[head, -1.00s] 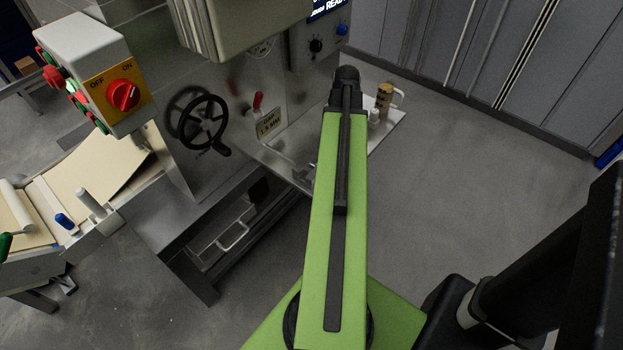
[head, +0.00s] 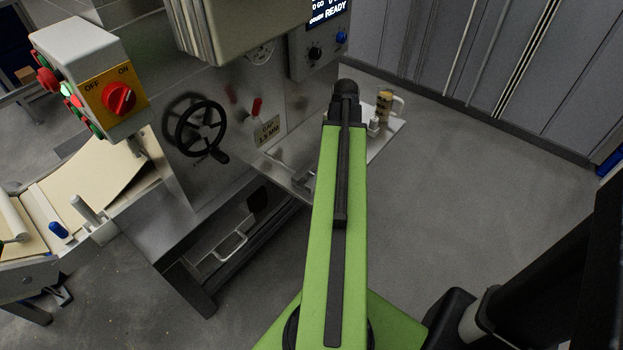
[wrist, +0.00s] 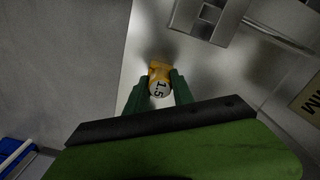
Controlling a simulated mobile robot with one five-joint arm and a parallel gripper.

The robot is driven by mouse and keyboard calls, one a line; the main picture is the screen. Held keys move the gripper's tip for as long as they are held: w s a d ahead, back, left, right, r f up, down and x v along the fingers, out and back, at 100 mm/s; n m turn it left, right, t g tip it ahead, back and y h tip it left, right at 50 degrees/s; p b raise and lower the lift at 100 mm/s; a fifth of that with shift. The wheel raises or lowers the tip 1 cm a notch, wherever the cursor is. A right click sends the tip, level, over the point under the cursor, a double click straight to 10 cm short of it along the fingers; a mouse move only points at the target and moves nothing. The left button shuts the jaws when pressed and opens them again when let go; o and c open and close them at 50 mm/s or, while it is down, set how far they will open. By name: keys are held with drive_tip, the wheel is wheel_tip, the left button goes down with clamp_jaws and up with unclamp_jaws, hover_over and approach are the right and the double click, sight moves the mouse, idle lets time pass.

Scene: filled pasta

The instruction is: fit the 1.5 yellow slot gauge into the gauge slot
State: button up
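The 1.5 yellow slot gauge (wrist: 158,72) shows in the wrist view, with a round white tag (wrist: 158,88) reading 1.5. My gripper (wrist: 157,89) has its two green fingers closed against the sides of the gauge. The gauge is over or near a bright metal surface; I cannot tell whether it touches it. A metal bracket with square openings (wrist: 207,18) lies ahead at the top of the wrist view; I cannot tell whether it is the gauge slot.
The steel machine carries a black handwheel (head: 201,126), a plate reading gap 1.5 MM (head: 268,130) and a red-handled lever (head: 257,107). Open floor lies to the right.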

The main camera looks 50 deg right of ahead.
clamp_jaws()
drive_tip(key=shift+r+p, duration=0.7)
drive_tip(key=shift+p, duration=0.05)
idle(0.5)
drive_tip(key=shift+r+p, duration=2.7)
drive_tip(key=shift+r, duration=0.05)
drive_tip(key=shift+s+f, duration=0.1)
